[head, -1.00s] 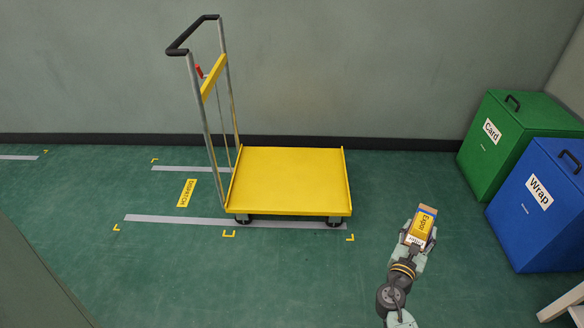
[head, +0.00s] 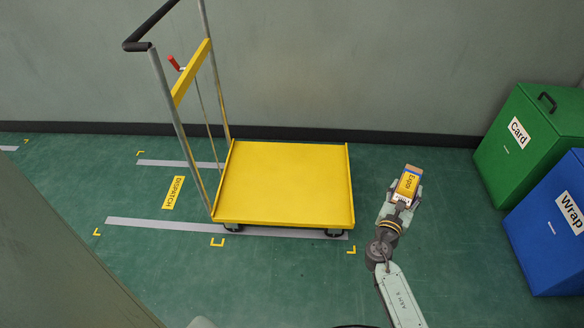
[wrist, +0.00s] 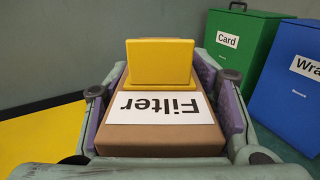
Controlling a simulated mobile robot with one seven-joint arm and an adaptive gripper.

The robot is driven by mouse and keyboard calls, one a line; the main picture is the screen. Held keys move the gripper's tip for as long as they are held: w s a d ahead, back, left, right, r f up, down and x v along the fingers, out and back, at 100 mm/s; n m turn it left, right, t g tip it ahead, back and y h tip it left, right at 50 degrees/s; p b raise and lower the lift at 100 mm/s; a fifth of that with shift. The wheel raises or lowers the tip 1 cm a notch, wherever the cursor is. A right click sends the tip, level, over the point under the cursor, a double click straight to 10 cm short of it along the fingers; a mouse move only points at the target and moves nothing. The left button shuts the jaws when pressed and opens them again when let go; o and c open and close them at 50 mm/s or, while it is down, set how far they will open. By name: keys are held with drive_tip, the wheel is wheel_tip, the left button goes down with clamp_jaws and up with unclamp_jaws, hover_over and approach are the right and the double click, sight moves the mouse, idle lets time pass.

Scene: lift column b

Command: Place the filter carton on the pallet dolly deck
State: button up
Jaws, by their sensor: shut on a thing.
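The filter carton is a brown box with a white "Filter" label (wrist: 165,108), upside down in the wrist view. My gripper (head: 405,193) is shut on it, with a finger along each side. The pallet dolly's yellow deck (head: 285,185) is flat and empty, with low side lips. My gripper and the carton are off the deck's right edge, apart from it. The carton's underside is hidden.
The dolly's upright handle (head: 170,90) with a black grip stands at the deck's left. A green "Card" bin (head: 525,150) and a blue "Wrap" bin (head: 555,225) stand at the right. A grey wall runs behind. Green floor lies open between deck and bins.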

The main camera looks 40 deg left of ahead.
drive_tip(key=a+f+n+y+b, duration=0.15)
drive_tip(key=a+f, duration=0.35)
drive_tip(key=a, duration=0.6)
drive_tip(key=a+f+n+y+b, duration=0.1)
drive_tip(key=a+f+y+b, duration=0.3)
drive_tip(key=a, duration=0.8)
drive_tip(key=s+a+f+n+g+y+b, duration=0.3)
drive_tip(key=s+a+f, duration=0.95)
drive_tip(key=a, duration=0.35)
drive_tip(key=w+a+f+b, duration=0.5)
drive_tip(key=w+a+b, duration=0.5)
drive_tip(key=b, duration=0.8)
drive_tip(key=w, duration=0.3)
drive_tip(key=shift+f, duration=0.1)
drive_tip(key=shift+f, duration=0.2)
drive_tip(key=o, duration=1.5)
